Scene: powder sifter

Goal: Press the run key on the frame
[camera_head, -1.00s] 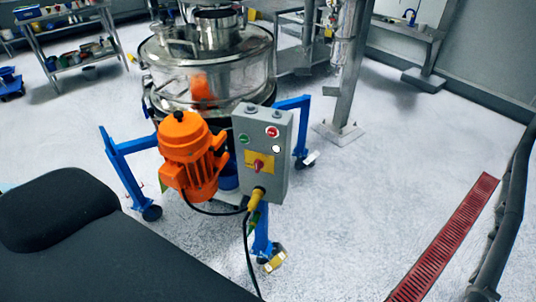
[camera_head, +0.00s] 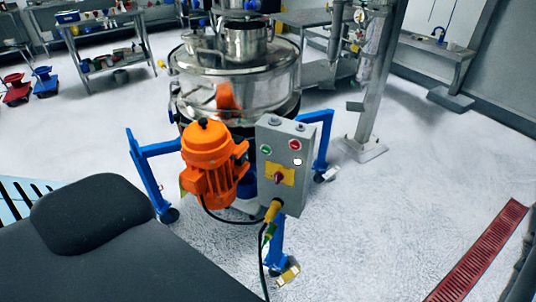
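A grey control box (camera_head: 269,191) is mounted on the blue wheeled frame (camera_head: 147,174) of the steel sifter (camera_head: 278,82). Its front has a green button (camera_head: 265,149) at upper left, a red button (camera_head: 295,144) at upper right and a white round button (camera_head: 297,161) below the red one. A red rotary switch (camera_head: 279,177) sits on a yellow plate lower down. The button labels are too small to read, so I cannot confirm which is the run key. Neither of my grippers is in view.
An orange motor (camera_head: 210,165) stands just left of the box. A cable (camera_head: 263,258) hangs from the box to the floor. A steel column (camera_head: 376,95) stands behind on the right. A red floor grate (camera_head: 480,250) lies at right. The floor between box and grate is clear.

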